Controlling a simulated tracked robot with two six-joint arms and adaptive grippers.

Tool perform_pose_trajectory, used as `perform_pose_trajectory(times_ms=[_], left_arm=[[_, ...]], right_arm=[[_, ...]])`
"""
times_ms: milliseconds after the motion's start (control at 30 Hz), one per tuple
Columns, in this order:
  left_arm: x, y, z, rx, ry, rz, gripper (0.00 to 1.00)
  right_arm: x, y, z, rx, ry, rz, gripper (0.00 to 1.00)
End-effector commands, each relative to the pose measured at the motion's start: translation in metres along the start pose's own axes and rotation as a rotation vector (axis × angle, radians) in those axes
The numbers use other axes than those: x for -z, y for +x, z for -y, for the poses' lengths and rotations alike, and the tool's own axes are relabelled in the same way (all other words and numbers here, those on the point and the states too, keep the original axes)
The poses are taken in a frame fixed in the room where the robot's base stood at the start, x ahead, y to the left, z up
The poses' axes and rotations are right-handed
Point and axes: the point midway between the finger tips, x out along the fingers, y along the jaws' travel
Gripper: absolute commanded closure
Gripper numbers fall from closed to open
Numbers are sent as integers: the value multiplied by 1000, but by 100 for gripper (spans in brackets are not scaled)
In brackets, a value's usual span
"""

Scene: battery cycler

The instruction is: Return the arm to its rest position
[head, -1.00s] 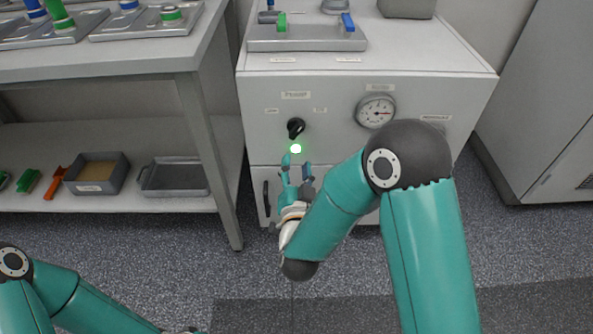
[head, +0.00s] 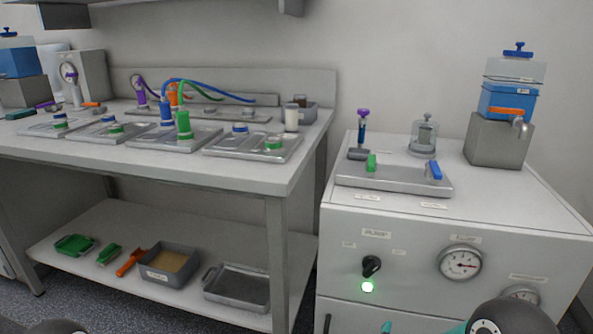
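Of my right arm, a dark elbow joint (head: 512,316) shows at the bottom right edge of the head view. A small teal tip (head: 387,327), seemingly part of my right gripper, shows at the bottom edge below the pump knob; the rest of that gripper is cut off. Of my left arm, only a dark rounded joint (head: 55,326) shows at the bottom left. My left gripper is out of view.
The white cabinet (head: 335,222) carries a tray (head: 395,178) with green and blue handles. A round gauge (head: 460,263) is right of the knob. The bench (head: 225,172) at left holds trays and coloured hoses. Its lower shelf holds bins (head: 240,285) and small tools.

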Motion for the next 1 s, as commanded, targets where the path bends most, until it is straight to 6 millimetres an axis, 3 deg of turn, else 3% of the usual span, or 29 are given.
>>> perform_pose_trajectory(times_ms=[33,133,200,300,400,500,700,733,1000], left_arm=[[0,0,0,0,0,0,29],[0,0,0,0,0,0,29],[0,0,0,0,0,0,29],[0,0,0,0,0,0,29],[0,0,0,0,0,0,29],[0,0,0,0,0,0,29],[0,-1,0,0,0,0,29],[0,-18,-6,0,-1,1,29],[0,-80,-29,0,0,0,29]], right_arm=[[-26,2,-28,-40,-18,100,56],[-87,-11,-67,-81,-54,364,56],[-130,-33,-86,-89,-80,569,56],[-178,-76,-102,-72,-124,841,56],[-207,-118,-108,-36,-171,1060,56],[-224,-157,-109,12,-225,1239,56],[-234,-220,-117,85,-331,1524,56],[-218,-219,-108,84,-328,1510,56],[-161,-229,-77,80,-324,1505,56]])
